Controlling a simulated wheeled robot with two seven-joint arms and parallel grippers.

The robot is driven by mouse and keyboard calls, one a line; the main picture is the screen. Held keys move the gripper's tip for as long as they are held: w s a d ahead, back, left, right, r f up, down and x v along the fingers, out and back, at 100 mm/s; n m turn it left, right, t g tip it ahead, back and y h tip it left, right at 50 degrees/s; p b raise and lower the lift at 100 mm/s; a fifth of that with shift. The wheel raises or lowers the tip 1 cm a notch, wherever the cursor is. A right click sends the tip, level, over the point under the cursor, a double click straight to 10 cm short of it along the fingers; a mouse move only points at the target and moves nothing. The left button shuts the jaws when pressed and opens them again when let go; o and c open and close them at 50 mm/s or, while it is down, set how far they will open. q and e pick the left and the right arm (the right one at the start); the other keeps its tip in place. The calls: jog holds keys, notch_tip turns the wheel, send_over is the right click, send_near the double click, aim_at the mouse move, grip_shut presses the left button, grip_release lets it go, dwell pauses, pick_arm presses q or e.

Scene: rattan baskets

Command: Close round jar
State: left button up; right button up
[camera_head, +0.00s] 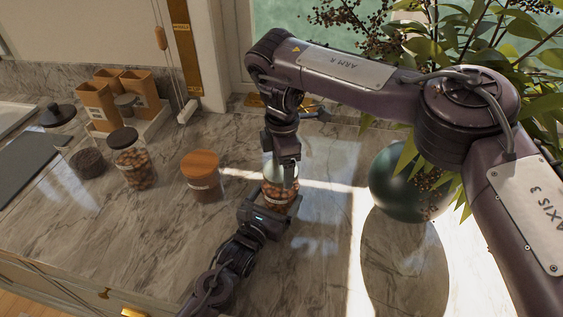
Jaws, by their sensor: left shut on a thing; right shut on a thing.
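A round glass jar (275,193) with brown, nut-like contents stands upright on the marble counter in the middle of the view. My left gripper (272,204) comes from the lower left and is shut on the jar's lower body. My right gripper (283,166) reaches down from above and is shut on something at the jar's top. The fingers hide most of the top, so I cannot tell whether a lid sits on the rim or how it lies.
A wooden-lidded jar (203,178), a dark-lidded nut jar (132,160) and a dark-filled jar (88,162) stand to the left. Wooden boxes (117,95) stand behind. A green round vase (400,185) with a leafy plant stands right. The counter's front left is clear.

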jog(key=m, duration=0.8)
jog(key=shift+s+m, duration=0.15)
jog(key=shift+m, duration=0.15)
jog(key=m, duration=0.6)
jog(key=shift+a, duration=0.1)
jog(key=m, duration=0.6)
jog(key=shift+a+m, duration=0.15)
jog(key=shift+m, duration=0.25)
jog(key=m, duration=0.5)
jog(key=shift+a+m, duration=0.1)
jog(key=shift+m, duration=0.2)
jog(key=o, duration=0.9)
jog(key=shift+o, duration=0.2)
jog(key=shift+c, duration=0.5)
